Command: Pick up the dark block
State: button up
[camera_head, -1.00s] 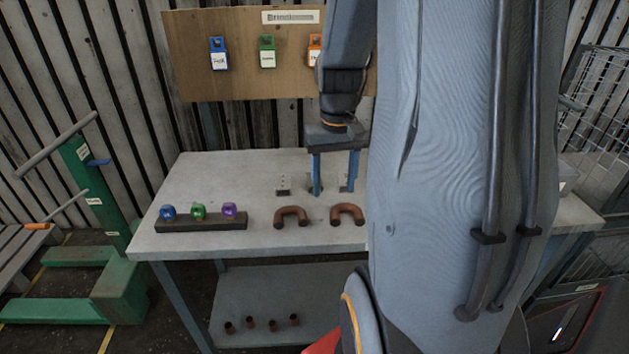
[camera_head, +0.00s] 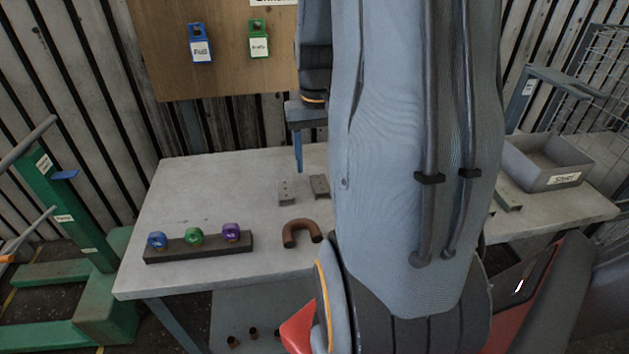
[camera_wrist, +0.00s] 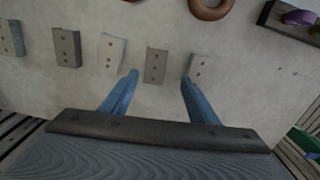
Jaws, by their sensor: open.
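Several small drilled blocks stand in a row on the grey table in the wrist view. A darker grey-brown block (camera_wrist: 155,66) is in front of my gripper (camera_wrist: 159,80), in line with the gap between its blue fingers. It also shows in the head view (camera_head: 319,186). The fingers are open and empty, apart from the block. Another dark grey block (camera_wrist: 67,47) stands further left. Paler blocks stand between the two dark ones (camera_wrist: 111,52), to the right (camera_wrist: 200,68) and at the far left (camera_wrist: 12,38). My arm hides part of the row in the head view.
A brown U-shaped pipe (camera_head: 301,232) and a dark rack (camera_head: 198,247) with blue, green and purple pieces lie near the front of the table (camera_head: 220,185). A grey labelled bin (camera_head: 547,162) stands at the right. A board (camera_head: 220,75) hangs behind.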

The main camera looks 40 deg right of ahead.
aim_at(320, 182)
jog(key=shift+s+d+f, duration=0.1)
jog(key=shift+d+f, duration=0.1)
jog(key=shift+f, duration=0.35)
jog(key=shift+s+d+f, duration=0.1)
jog(key=shift+d+f, duration=0.05)
jog(key=shift+f, duration=0.4)
jog(key=shift+d+f+p, duration=0.2)
jog(key=shift+f+p, duration=0.7)
jog(key=shift+f, duration=1.3)
jog(key=c, duration=1.2)
